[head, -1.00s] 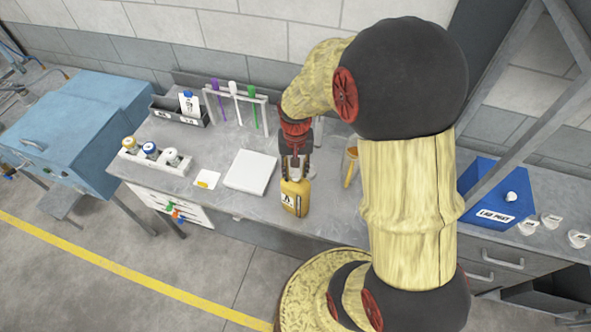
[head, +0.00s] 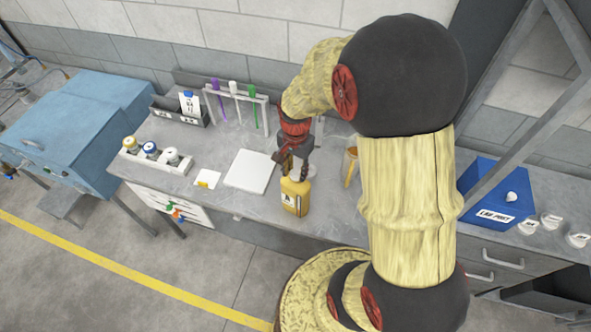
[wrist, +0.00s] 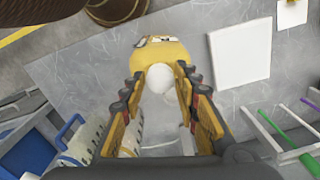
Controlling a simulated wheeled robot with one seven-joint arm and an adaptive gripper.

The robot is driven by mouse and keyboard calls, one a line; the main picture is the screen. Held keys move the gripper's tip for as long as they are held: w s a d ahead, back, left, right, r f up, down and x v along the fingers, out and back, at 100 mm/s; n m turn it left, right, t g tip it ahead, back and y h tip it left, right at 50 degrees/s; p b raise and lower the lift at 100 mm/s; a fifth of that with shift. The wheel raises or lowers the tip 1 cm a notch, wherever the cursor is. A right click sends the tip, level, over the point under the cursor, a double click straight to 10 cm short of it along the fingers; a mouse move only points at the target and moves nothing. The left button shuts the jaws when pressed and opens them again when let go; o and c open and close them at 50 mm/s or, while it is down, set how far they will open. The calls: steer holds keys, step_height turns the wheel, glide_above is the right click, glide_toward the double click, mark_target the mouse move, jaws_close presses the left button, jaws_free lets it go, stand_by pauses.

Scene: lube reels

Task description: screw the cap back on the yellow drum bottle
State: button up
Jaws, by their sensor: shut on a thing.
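The yellow drum bottle (head: 294,197) stands upright on the grey bench near its front edge, with a dark label on its front. My gripper (head: 297,172) is directly above it, pointing down, with its fingers at the bottle's top. In the wrist view the yellow bottle (wrist: 160,50) shows beyond the fingertips. A round white cap (wrist: 160,78) sits between the two fingers of my gripper (wrist: 160,92), over the bottle's top. The gripper is shut on this cap. The bottle's neck is hidden beneath the cap, so I cannot tell how far the threads are engaged.
A white square plate (head: 250,170) lies left of the bottle. A test-tube rack (head: 240,100) stands behind. A wooden-handled tool (head: 351,167) stands close to the right. A blue box (head: 490,195) and white-lidded containers are farther right. A white holder (head: 170,165) with small bottles is at left.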

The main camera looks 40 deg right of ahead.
stand_by(0.3)
steer(key=m, duration=0.5)
steer(key=m, duration=0.5)
steer(key=shift+f, duration=0.1)
steer(key=shift+m, duration=0.4)
steer(key=m, duration=0.4)
steer(key=shift+m, duration=0.3)
